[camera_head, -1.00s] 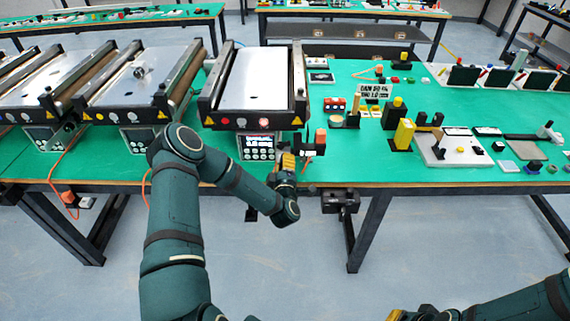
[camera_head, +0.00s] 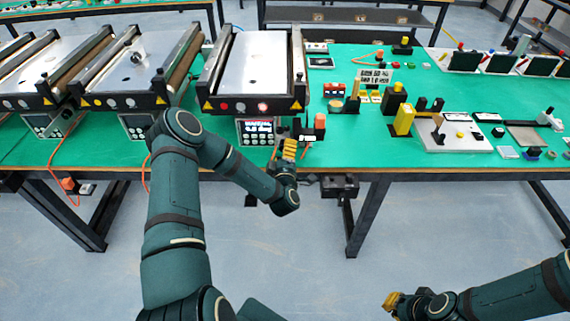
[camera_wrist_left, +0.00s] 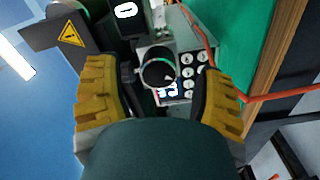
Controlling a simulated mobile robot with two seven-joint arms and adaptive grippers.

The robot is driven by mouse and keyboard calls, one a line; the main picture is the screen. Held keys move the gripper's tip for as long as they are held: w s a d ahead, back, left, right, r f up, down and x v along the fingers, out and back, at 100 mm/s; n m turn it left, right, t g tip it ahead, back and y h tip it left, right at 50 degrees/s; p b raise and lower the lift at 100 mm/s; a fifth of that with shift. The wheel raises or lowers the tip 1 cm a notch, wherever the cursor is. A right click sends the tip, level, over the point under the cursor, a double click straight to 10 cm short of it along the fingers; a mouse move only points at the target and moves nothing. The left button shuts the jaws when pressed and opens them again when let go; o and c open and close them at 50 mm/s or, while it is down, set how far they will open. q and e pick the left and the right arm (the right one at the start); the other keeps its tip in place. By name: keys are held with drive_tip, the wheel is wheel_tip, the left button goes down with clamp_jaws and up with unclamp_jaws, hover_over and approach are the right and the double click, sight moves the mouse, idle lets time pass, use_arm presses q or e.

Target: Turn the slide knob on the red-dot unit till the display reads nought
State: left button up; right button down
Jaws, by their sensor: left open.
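The unit with the screen is the front-middle conveyor (camera_head: 250,75), with a red round mark (camera_head: 263,107) on its front rail. Its control box display (camera_head: 258,128) shows a red strip and digits too small to read. In the left wrist view a round dark knob (camera_wrist_left: 158,73) with a pale mark sits on a grey mount, beside the partly hidden display (camera_wrist_left: 169,91) and round keys. My left gripper (camera_head: 288,150) is open, its yellow fingers (camera_wrist_left: 160,98) on either side of the knob in that view; contact cannot be told. My right gripper (camera_head: 392,301) is low, its jaws unclear.
An orange-topped black part (camera_head: 319,123) stands just right of the control box. Two more conveyors (camera_head: 130,75) are at left. A yellow block (camera_head: 404,120) and a white board (camera_head: 452,138) are at right. An orange cable (camera_wrist_left: 280,97) crosses the wrist view.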

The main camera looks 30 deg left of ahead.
use_arm(q)
drive_tip(key=v, duration=1.1)
drive_tip(key=shift+d, duration=0.1)
drive_tip(key=d+f+m+g+h, duration=0.2)
drive_tip(key=d+f+m+h, duration=0.1)
drive_tip(key=d+m+h, duration=0.3)
drive_tip(key=d+f+m+g+h, duration=0.2)
drive_tip(key=d+f+m+h, duration=0.15)
drive_tip(key=d, duration=0.45)
drive_tip(key=s+d+f+m+g+h, duration=0.1)
drive_tip(key=s+d+m+g, duration=0.2)
drive_tip(key=s, duration=0.4)
drive_tip(key=s+d+f+m+g+h, duration=0.1)
drive_tip(key=s+d+m+g+h, duration=0.1)
drive_tip(key=s+m+g, duration=0.4)
drive_tip(key=shift+s+d+f, duration=0.2)
drive_tip(key=shift+s+d, duration=0.65)
drive_tip(key=shift+s, duration=0.1)
